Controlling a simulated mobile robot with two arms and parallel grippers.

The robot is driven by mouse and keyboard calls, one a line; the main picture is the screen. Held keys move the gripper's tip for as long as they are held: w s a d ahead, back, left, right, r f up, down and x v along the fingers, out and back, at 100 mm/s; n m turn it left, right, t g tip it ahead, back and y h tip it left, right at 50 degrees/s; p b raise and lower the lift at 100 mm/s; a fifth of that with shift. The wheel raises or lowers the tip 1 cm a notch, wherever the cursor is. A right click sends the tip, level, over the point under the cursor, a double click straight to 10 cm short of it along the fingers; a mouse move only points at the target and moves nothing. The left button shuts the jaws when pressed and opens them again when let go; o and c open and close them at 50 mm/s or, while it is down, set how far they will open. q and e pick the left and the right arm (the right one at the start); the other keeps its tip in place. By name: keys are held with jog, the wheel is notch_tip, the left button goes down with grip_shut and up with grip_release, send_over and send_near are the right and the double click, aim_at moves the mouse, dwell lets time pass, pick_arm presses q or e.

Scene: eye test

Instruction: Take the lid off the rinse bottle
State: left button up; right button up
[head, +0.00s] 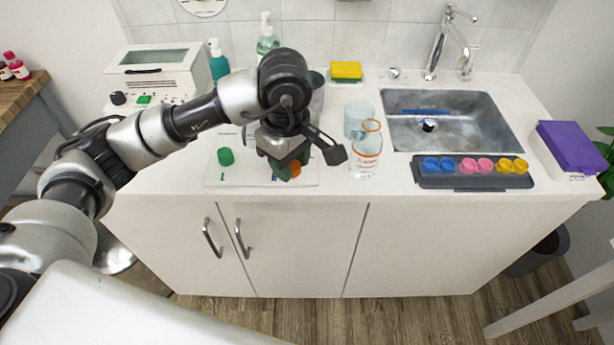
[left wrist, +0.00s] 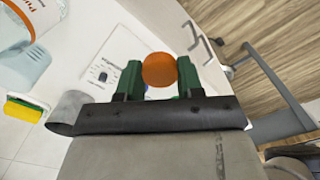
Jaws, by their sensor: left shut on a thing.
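The rinse bottle (head: 365,163) is a clear bottle with orange lettering and an orange ring at its neck. It stands upright on the counter, right of my left gripper (head: 289,170), and its top looks open. It also shows in part at the upper left of the left wrist view (left wrist: 22,22). My left gripper is shut on the round orange lid (left wrist: 159,69), which sits between the green fingertips (left wrist: 160,78). The lid also shows in the head view (head: 295,168), apart from the bottle and over the white board (head: 222,178). My right gripper is not in view.
A green cap (head: 225,156) lies on the board. A clear glass (head: 356,112) stands just behind the bottle. A dark tray of coloured cups (head: 436,182) lies in front of the sink (head: 490,115). A white appliance (head: 155,72) stands at the back left.

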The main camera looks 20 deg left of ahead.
pick_arm(q)
jog(key=n, duration=0.1)
jog(key=d+n, duration=0.1)
jog(key=n, duration=0.2)
jog(key=shift+w+d, duration=0.2)
jog(key=shift+w, duration=0.1)
jog(key=w+d+r+n, duration=0.15)
jog(key=d+n, duration=0.45)
jog(key=n, duration=2.1)
send_over(304, 173)
notch_tip(304, 173, down, 6)
jog(key=shift+r, duration=0.1)
notch_tip(304, 173, down, 4)
jog(key=shift+r, duration=0.1)
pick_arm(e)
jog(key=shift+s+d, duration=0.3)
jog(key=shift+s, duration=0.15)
